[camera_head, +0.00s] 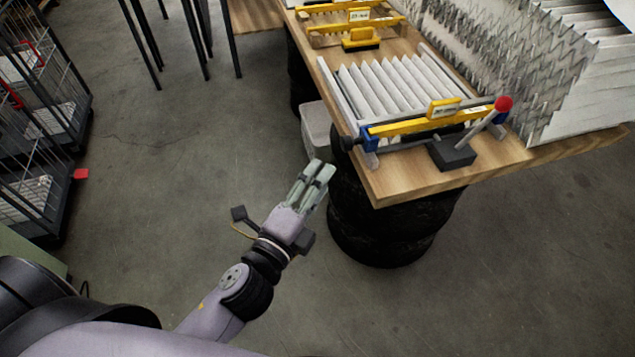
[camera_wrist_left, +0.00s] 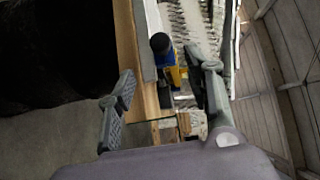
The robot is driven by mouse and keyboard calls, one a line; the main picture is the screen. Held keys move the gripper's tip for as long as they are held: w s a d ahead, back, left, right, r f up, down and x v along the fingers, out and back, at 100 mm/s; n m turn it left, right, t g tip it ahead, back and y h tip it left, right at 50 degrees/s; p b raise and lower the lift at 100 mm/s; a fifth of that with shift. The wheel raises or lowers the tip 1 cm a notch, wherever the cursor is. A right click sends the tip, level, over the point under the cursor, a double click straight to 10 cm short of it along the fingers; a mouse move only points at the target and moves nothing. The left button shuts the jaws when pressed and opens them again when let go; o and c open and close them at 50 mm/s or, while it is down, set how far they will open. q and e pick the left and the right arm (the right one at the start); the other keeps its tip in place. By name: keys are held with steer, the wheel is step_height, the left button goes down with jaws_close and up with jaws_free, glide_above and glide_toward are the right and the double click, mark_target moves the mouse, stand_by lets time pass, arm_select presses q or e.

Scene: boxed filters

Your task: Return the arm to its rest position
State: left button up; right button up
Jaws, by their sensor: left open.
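My left gripper (camera_head: 312,180) is open and empty in the head view. It hangs over the floor, just left of the wooden table's near end and apart from it. In the left wrist view my left gripper (camera_wrist_left: 160,95) shows its two fingers spread wide with nothing held between them. The table edge and part of the clamp lie beyond the fingers. My left arm (camera_head: 245,290) reaches up from the bottom of the head view. My right gripper is not in either view.
The wooden table (camera_head: 400,186) bears a pleated filter (camera_head: 385,85), a yellow-and-blue clamp bar (camera_head: 405,127) and a dark block (camera_head: 452,155). Black tyres (camera_head: 380,232) stand under it. A grey bin (camera_head: 317,125) is beside them. Wire cages (camera_head: 40,120) stand left. Floor between is clear.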

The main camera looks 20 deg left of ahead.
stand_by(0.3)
arm_select(q)
steer(key=s+a+f+n+g+y, duration=0.1)
steer(key=s+a+f+n+g, duration=0.15)
steer(key=f, duration=1.05)
steer(key=s+a+f+n+g+y, duration=0.1)
steer(key=s+f+n+g, duration=0.15)
steer(key=f, duration=1.05)
steer(key=s+a+f+n+g, duration=0.2)
steer(key=f+n+g, duration=0.1)
steer(key=f, duration=0.9)
steer(key=s+a+f+n+g, duration=0.1)
steer(key=s+f+n+g, duration=0.2)
steer(key=s+f, duration=0.3)
steer(key=s+a+f+n+g+y, duration=0.1)
steer(key=s+a+f+n+g, duration=0.1)
steer(key=s+f, duration=0.5)
steer(key=s+a+f+n+g, duration=0.2)
steer(key=s+f, duration=0.5)
steer(key=s, duration=0.8)
steer(key=n+g, duration=0.1)
steer(key=n, duration=0.1)
steer(key=shift+s+a+f+n+g, duration=0.2)
steer(key=shift+n+g, duration=0.1)
steer(key=shift+n, duration=0.1)
